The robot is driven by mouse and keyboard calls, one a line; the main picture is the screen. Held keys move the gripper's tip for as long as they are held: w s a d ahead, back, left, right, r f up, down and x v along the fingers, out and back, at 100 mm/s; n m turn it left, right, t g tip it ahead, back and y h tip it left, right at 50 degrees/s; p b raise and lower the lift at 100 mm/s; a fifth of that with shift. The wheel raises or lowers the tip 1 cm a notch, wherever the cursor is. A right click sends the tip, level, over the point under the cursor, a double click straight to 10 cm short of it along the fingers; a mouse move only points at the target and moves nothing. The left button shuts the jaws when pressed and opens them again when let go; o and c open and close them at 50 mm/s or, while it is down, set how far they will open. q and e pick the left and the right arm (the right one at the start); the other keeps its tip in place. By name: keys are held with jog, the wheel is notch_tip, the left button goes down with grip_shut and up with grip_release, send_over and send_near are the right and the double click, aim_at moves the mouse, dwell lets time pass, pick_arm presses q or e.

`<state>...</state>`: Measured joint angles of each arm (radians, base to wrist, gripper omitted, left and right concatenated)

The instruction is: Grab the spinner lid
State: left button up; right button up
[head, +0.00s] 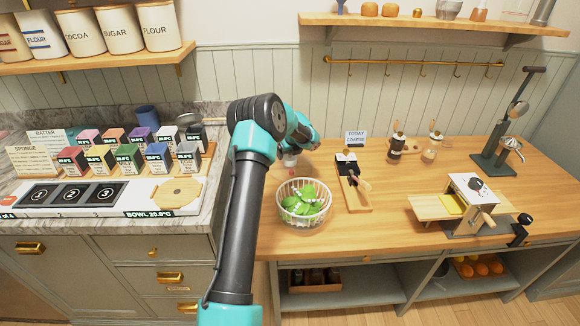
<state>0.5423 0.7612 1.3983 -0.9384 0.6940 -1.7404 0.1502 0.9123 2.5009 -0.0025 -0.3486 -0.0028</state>
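A white slatted basket (303,214) holding green leaves (305,196) stands on the wooden counter, near its front left. My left arm reaches in from the bottom, and its gripper (289,160) is low over the counter just behind the basket. A small pale piece with a red spot shows at the gripper's tip; I cannot tell whether it is part of the gripper or another thing. The fingers are too small and partly hidden to tell open from shut. I cannot make out a spinner lid for certain; my arm may hide it. My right gripper is not in view.
A wooden tray (357,198) with small tools lies right of the basket, before a small sign (355,138). A pasta machine (470,202) and a tall dark press (502,150) stand farther right. Boxes crowd the left counter. Counter between tray and machine is clear.

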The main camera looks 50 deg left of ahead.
pick_arm(q)
jog(key=c, duration=1.2)
jog(key=shift+o, duration=0.2)
jog(key=shift+r, duration=0.1)
notch_tip(320, 180, up, 10)
jog(key=shift+f, duration=0.1)
